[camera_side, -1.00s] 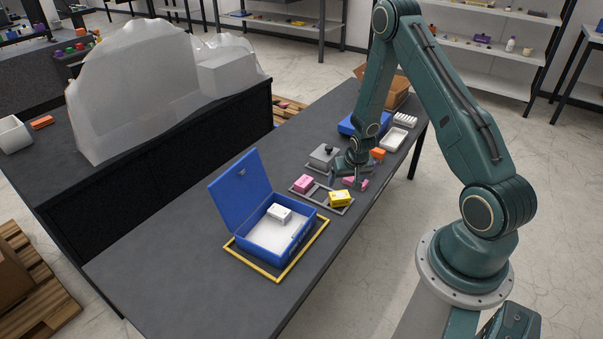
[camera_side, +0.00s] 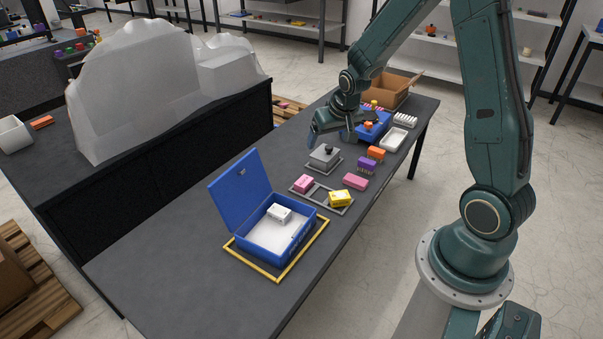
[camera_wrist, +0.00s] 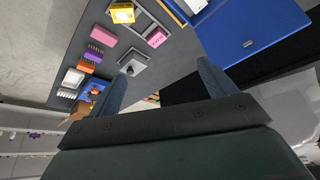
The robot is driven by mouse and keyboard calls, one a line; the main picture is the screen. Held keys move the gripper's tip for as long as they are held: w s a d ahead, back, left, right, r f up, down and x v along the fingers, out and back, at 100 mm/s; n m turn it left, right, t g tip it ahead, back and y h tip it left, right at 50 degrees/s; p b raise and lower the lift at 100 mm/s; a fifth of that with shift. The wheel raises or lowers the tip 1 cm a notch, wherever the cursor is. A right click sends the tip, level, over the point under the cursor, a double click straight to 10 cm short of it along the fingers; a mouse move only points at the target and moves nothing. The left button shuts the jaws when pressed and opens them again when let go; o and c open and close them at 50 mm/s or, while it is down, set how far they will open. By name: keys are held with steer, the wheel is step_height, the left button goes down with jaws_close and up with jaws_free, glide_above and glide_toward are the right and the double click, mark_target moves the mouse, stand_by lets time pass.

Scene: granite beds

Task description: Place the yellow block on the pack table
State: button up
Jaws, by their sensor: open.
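The yellow block (camera_side: 340,198) sits in the right part of a grey divided tray on the dark table (camera_side: 200,230); it also shows at the top of the wrist view (camera_wrist: 122,12). A pink block (camera_side: 303,184) is in the tray's left part. My gripper (camera_side: 332,140) is open and empty, raised above the table behind the grey lidded box (camera_side: 324,156). In the wrist view its two fingers (camera_wrist: 162,85) are spread apart with nothing between them. I cannot tell which surface is called the pack table.
An open blue case (camera_side: 270,240) with a white block (camera_side: 279,213) stands inside a yellow frame (camera_side: 236,254). Pink (camera_side: 355,181), purple (camera_side: 367,164) and orange (camera_side: 376,153) blocks lie along the right edge. A blue bin (camera_side: 372,128), white tray (camera_side: 394,139) and cardboard box (camera_side: 391,90) are farther back.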

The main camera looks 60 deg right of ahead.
steer(key=s+a+r+n+t+y, duration=0.1)
steer(key=s+a+r+n, duration=0.1)
steer(key=s+a+r, duration=0.4)
steer(key=s+a+r+n, duration=0.1)
steer(key=s+a+r, duration=0.1)
steer(key=a+r, duration=0.45)
steer(key=s+a+r+n, duration=0.1)
steer(key=s+a+r, duration=0.1)
steer(key=s, duration=0.4)
steer(key=s+a+r+n+y, duration=0.1)
steer(key=s+a+r+n, duration=0.1)
steer(key=s+r, duration=0.2)
steer(key=shift+s+a+r, duration=0.35)
steer(key=shift+s+r, duration=0.05)
steer(key=shift+s, duration=1.15)
